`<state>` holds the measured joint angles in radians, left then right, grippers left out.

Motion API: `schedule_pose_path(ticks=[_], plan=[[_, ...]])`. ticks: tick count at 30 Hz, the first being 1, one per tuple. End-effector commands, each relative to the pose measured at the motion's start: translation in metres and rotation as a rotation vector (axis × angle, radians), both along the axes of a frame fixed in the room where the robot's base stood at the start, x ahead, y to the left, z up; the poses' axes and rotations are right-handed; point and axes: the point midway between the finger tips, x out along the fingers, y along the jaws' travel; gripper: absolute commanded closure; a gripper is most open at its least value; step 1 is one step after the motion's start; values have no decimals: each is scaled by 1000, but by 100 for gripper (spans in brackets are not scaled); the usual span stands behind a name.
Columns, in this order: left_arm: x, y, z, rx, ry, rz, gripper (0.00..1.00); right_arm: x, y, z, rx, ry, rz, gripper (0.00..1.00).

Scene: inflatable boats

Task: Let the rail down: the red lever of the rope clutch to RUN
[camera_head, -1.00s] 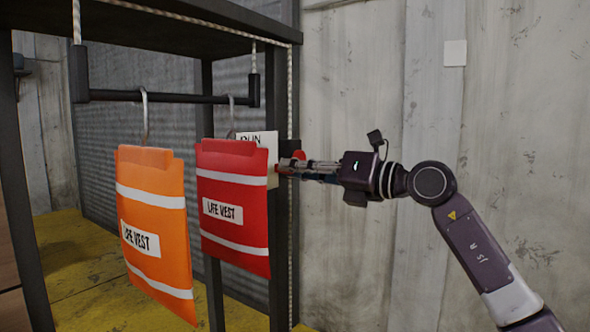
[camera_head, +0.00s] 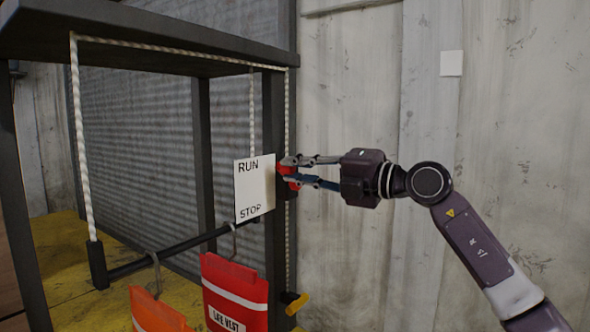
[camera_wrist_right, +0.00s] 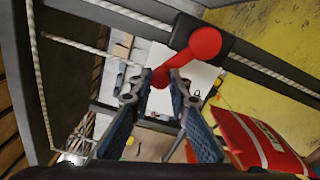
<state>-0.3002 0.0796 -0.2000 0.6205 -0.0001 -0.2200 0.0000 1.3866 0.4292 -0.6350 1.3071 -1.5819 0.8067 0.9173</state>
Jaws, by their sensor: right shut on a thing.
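The red lever (camera_head: 292,181) of the rope clutch sits on the dark post beside the white RUN/STOP plate (camera_head: 254,190), with RUN above and STOP below. My right gripper (camera_head: 290,173) comes from the right and is shut on the lever, near the RUN end of the plate. In the right wrist view the red lever (camera_wrist_right: 190,57) runs from a black block to its lower end between my right fingertips (camera_wrist_right: 159,85). The dark rail (camera_head: 170,252) hangs low on white ropes, sloping down to the left. My left gripper is not in view.
An orange life vest (camera_head: 155,312) and a red life vest (camera_head: 236,295) hang from the rail on hooks. A dark shelf frame (camera_head: 180,35) stands around them. A small yellow-ended part (camera_head: 295,303) juts from the post below. Bare wall (camera_head: 350,100) is behind my right arm.

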Motion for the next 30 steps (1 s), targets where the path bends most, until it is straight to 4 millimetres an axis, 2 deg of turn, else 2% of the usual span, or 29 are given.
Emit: schedule_pose_path(ticks=[17, 18, 21, 22, 30], plan=[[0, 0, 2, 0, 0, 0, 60, 2, -2, 4, 21, 20, -4, 100], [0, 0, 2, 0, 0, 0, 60, 2, -2, 4, 21, 20, -4, 79], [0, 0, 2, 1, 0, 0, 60, 1, -2, 4, 20, 20, -3, 68], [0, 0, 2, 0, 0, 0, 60, 1, -2, 3, 20, 20, -3, 66], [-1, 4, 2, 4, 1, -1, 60, 1, -2, 2, 17, 21, -2, 66]])
